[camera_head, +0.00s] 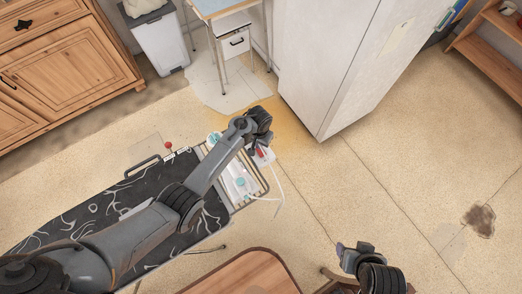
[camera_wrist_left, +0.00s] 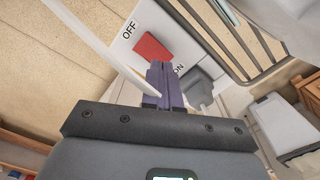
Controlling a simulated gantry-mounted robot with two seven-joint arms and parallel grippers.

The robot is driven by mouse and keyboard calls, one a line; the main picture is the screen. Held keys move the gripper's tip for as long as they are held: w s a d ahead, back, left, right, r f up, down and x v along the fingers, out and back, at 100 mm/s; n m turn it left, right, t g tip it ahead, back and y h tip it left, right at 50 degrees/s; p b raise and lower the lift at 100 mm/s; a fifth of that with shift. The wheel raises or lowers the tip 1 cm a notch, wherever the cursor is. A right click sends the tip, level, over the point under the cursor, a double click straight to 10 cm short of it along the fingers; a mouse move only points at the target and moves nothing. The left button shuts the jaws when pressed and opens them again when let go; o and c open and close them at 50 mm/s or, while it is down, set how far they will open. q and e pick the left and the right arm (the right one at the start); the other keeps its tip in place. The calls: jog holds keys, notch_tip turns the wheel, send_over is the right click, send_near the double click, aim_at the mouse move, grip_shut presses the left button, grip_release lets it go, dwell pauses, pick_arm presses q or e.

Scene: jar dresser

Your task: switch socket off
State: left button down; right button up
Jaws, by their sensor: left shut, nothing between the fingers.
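The white socket (camera_wrist_left: 190,30) fills the top of the left wrist view, with the words OFF and ON on its face and a red rocker switch (camera_wrist_left: 152,48) between them. In the head view the red switch (camera_head: 261,152) shows small at the end of the ironing board. My left gripper (camera_head: 257,143) is over the socket. In the left wrist view its purple fingers (camera_wrist_left: 158,72) are shut and empty, with their tips at the switch's lower edge toward ON; I cannot tell whether they touch it. My right gripper (camera_head: 341,249) is low right of centre, its jaws unclear.
A black patterned ironing board (camera_head: 110,200) lies under my left arm. A white and teal iron (camera_head: 240,182) sits on its wire rack, and a white cord (camera_head: 279,190) hangs there. A wooden table (camera_head: 245,275) is in front.

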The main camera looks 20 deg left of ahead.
dwell(0.4)
pick_arm(q)
jog(key=shift+f+b, duration=0.3)
jog(key=shift+f, duration=0.1)
dwell(0.4)
jog(key=shift+f+b, duration=0.55)
jog(key=shift+f, duration=0.25)
jog(key=shift+r, duration=0.1)
dwell(0.3)
notch_tip(320, 180, up, 3)
jog(key=p, duration=0.3)
notch_tip(320, 180, up, 4)
jog(key=p, duration=0.5)
dwell(0.4)
